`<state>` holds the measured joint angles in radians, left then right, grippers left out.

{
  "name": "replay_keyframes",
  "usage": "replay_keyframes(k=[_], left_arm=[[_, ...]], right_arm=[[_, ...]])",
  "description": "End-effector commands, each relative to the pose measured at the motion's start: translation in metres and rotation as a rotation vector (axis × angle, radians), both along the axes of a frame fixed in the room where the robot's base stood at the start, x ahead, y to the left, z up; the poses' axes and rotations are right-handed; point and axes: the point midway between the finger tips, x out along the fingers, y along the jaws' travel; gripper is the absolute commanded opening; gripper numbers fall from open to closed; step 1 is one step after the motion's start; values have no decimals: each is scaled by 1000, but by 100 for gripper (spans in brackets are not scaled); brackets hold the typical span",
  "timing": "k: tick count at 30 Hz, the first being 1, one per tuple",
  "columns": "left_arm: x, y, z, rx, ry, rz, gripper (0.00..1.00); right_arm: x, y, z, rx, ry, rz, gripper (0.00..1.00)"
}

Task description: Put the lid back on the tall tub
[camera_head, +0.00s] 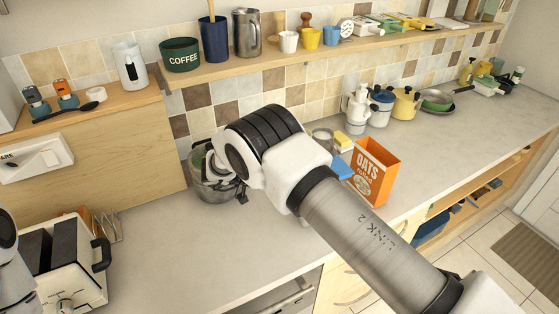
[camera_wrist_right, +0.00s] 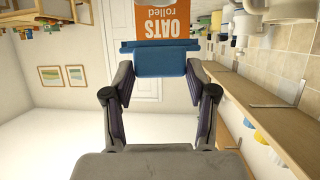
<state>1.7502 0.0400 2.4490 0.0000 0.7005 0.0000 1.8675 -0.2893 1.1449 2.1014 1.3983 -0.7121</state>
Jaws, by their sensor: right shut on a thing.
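The tall tub is an orange box marked OATS (camera_head: 374,172), upright on the counter with its top open. It also shows upside down at the top of the right wrist view (camera_wrist_right: 165,18). The blue lid (camera_wrist_right: 160,62) is between the fingers of my right gripper (camera_wrist_right: 163,78), which is shut on it. In the head view, part of the lid (camera_head: 341,167) shows just left of the tub; my right arm hides the gripper there. The gap between lid and tub cannot be told exactly. My left gripper is out of view; only part of that arm shows at the left edge.
A glass pot (camera_head: 212,184) stands behind my right arm. White and blue canisters (camera_head: 380,106) and a yellow pot (camera_head: 405,103) stand behind the tub. A toaster (camera_head: 70,260) is at lower left. The counter right of the tub is clear. A shelf (camera_head: 330,48) with mugs runs above.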

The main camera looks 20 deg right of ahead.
Motion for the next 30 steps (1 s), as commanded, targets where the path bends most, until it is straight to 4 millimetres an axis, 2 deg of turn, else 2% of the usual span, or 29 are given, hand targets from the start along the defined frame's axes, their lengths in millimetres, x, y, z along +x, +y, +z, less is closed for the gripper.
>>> replay_keyframes(k=[13,30], left_arm=[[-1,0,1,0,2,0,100],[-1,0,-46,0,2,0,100]], right_arm=[[0,3,0,5,-2,2,24],[-1,3,-64,5,-2,1,24]])
